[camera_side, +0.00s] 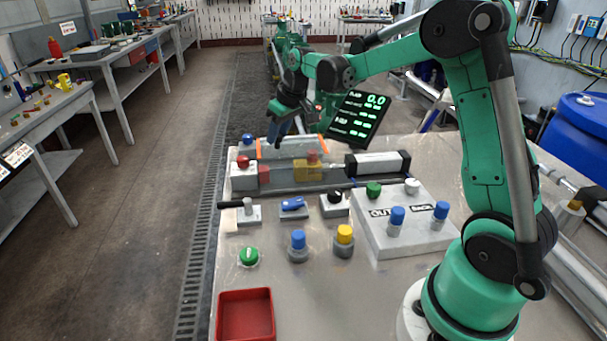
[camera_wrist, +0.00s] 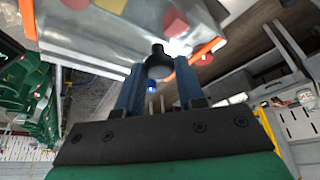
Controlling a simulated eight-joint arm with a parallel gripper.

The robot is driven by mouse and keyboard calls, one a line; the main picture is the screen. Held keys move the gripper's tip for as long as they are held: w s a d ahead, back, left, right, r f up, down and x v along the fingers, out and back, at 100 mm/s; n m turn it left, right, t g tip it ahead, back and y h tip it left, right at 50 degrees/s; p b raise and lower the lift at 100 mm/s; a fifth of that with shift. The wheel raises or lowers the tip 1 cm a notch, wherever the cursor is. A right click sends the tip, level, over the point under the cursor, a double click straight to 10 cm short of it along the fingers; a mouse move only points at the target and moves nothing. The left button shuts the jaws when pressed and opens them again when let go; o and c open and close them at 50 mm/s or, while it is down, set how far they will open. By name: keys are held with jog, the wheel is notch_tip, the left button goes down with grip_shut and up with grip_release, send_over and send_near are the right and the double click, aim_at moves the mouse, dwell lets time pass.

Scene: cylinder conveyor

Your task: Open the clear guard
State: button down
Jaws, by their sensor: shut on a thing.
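The clear guard (camera_side: 289,148) is a see-through panel with orange edge strips at the back of the workbench, around the cylinder rig in the side view. Whether it lies flat or is tilted is hard to tell there. In the wrist view the guard (camera_wrist: 110,38) fills the upper left, with red blocks showing through it. A dark round knob (camera_wrist: 158,63) stands at its edge. My gripper (camera_wrist: 159,75) has its two blue fingers shut on this knob. In the side view my gripper (camera_side: 284,127) reaches down at the guard, and the knob is hidden.
A yellow block (camera_side: 308,171) and a black-and-white cylinder (camera_side: 377,163) lie by the guard. A dark readout screen (camera_side: 357,118) stands close to the right of my gripper. Several knobs and buttons and a red tray (camera_side: 246,316) occupy the front of the bench.

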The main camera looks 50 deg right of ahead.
jog(key=s+d, duration=1.1)
jog(key=shift+s+d, duration=0.3)
jog(key=shift+s, duration=0.05)
jog(key=c, duration=0.5)
grip_release()
jog(key=shift+c, duration=0.2)
jog(key=v, duration=0.5)
jog(key=shift+r, duration=0.3)
